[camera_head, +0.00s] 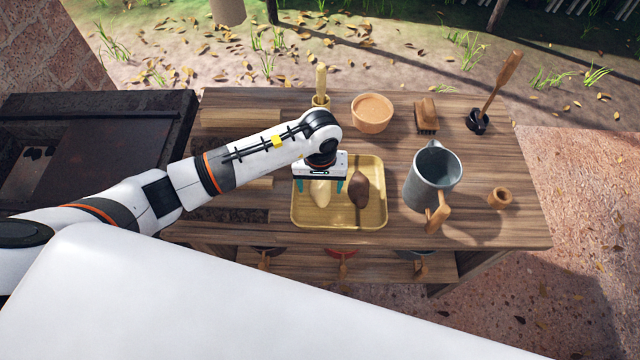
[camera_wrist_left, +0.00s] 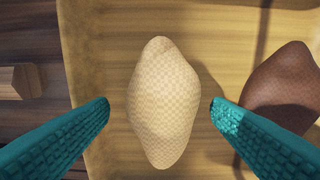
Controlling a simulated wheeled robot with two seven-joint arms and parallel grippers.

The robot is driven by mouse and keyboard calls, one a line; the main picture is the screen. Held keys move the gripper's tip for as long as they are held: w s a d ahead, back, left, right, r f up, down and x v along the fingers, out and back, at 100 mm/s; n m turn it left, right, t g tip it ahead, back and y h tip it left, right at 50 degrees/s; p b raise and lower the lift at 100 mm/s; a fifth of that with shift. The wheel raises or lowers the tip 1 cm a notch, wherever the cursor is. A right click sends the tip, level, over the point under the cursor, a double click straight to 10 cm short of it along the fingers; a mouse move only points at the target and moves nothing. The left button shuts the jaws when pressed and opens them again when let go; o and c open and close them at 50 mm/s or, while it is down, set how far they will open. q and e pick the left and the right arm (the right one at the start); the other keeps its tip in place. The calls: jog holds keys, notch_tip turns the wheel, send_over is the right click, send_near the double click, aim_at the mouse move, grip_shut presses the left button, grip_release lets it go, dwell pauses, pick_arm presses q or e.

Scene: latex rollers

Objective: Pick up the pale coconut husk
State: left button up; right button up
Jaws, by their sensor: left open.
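The pale coconut husk (camera_head: 320,192) lies in the left part of a yellowish tray (camera_head: 340,223) on the wooden table. My left gripper (camera_head: 320,186) is above it, pointing down, with its teal fingers open on either side of it. In the left wrist view the pale husk (camera_wrist_left: 164,104) stands between the two fingertips (camera_wrist_left: 160,104), with a gap on each side. A dark brown husk (camera_head: 360,188) lies to its right in the same tray. It also shows in the left wrist view (camera_wrist_left: 285,90), close to the right finger. My right gripper does not show.
A grey metal pitcher (camera_head: 433,172) with a wooden handle stands right of the tray. Behind the tray are a bowl (camera_head: 372,113), a brush (camera_head: 427,116) and a wooden-handled tool in a cup (camera_head: 321,88). A small wooden ring-like piece (camera_head: 499,197) lies far right.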

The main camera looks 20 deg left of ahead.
pick_arm(q)
jog(key=shift+f, duration=0.2)
jog(key=c, duration=1.1)
